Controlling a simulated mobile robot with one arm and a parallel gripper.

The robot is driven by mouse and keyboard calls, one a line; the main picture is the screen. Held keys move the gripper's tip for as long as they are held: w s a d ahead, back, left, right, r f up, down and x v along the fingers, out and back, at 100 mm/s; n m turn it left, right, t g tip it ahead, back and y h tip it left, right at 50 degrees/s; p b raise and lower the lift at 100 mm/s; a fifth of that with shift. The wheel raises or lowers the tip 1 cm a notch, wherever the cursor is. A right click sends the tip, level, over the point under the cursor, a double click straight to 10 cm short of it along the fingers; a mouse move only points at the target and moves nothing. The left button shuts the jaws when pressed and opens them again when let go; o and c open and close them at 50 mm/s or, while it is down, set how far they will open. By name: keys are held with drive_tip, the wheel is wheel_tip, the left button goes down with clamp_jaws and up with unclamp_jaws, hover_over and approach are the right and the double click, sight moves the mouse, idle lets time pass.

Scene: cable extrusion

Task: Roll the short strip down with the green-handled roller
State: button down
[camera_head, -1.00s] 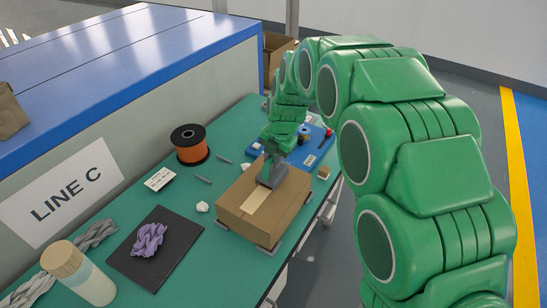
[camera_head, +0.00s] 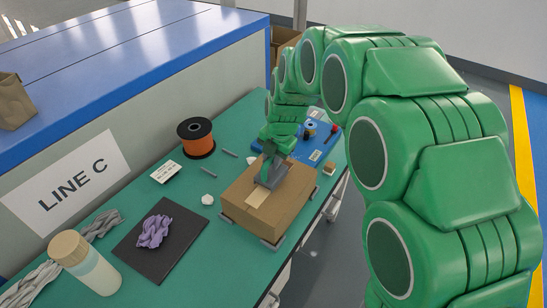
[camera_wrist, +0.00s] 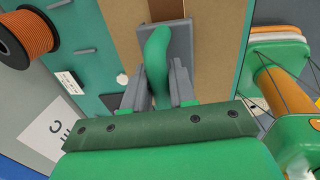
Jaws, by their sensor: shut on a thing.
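A closed cardboard box (camera_head: 291,207) stands on the green bench. A short pale strip (camera_head: 257,198) lies on its top, its near end visible and the rest hidden under the roller. My gripper (camera_head: 271,157) is above the box, shut on the green handle of the roller. In the wrist view, my gripper (camera_wrist: 159,90) has one finger on each side of the green handle (camera_wrist: 158,48), with the roller's grey body (camera_wrist: 181,45) beyond it. The roller is low over the strip; I cannot tell whether it presses on it. The box top also shows in the wrist view (camera_wrist: 222,40).
An orange spool (camera_head: 197,140), a white label card (camera_head: 166,172) and a white lump (camera_head: 208,199) are left of the box. A dark mat (camera_head: 183,243) bears a purple twist, near a bottle (camera_head: 91,270). A blue tray (camera_head: 322,150) lies behind.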

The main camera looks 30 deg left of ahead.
sight(266, 165)
drive_tip(key=shift+s, duration=0.15)
drive_tip(key=shift+s+f, duration=0.2)
drive_tip(key=shift+s, duration=1.55)
drive_tip(key=shift+s+r, duration=0.15)
drive_tip(key=shift+s, duration=1.6)
drive_tip(key=shift+s, duration=0.1)
